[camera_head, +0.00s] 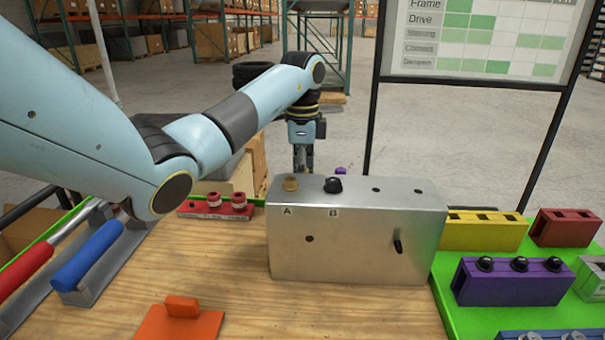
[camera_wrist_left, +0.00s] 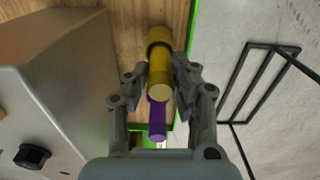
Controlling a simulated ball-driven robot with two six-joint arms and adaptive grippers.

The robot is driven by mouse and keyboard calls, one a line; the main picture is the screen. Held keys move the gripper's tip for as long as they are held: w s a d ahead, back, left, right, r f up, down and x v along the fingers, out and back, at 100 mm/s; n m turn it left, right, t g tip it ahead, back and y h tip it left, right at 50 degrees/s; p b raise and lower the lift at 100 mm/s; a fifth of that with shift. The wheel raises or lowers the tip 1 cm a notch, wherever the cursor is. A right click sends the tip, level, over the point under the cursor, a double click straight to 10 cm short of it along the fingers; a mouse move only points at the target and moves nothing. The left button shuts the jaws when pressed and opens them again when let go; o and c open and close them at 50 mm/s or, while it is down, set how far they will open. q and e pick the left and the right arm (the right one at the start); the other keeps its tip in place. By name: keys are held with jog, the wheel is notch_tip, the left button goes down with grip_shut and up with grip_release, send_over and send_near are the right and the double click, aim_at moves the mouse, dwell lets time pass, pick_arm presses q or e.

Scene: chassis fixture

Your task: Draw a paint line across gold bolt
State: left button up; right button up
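The gold bolt (camera_head: 291,184) sits on top of the metal chassis (camera_head: 350,245), above the letter A. My left gripper (camera_head: 303,165) points down behind the chassis, whose back edge hides its fingertips in the head view. In the left wrist view its two fingers (camera_wrist_left: 161,75) stand on either side of a yellow, marker-like cylinder (camera_wrist_left: 159,60). I cannot tell whether they press on it. A purple cylinder (camera_wrist_left: 157,118) stands beside the yellow one; only a small purple bit (camera_head: 341,170) shows in the head view. My right gripper is not in view.
A black bolt (camera_head: 333,185) is on the chassis above B, and a black lever (camera_head: 398,246) is on its front. Red, yellow and purple (camera_head: 510,284) blocks stand around, several on a green mat (camera_head: 440,300). Blue (camera_head: 86,256) and red handles lie at left. An orange piece (camera_head: 180,322) lies in front.

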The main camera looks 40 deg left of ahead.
pick_arm(q)
grip_shut()
notch_tip(320, 180, up, 4)
jog(key=p, duration=0.3)
jog(key=shift+r+p, duration=0.1)
jog(key=shift+p, duration=0.25)
notch_tip(320, 180, up, 3)
jog(key=p, duration=0.3)
jog(key=shift+r, duration=0.2)
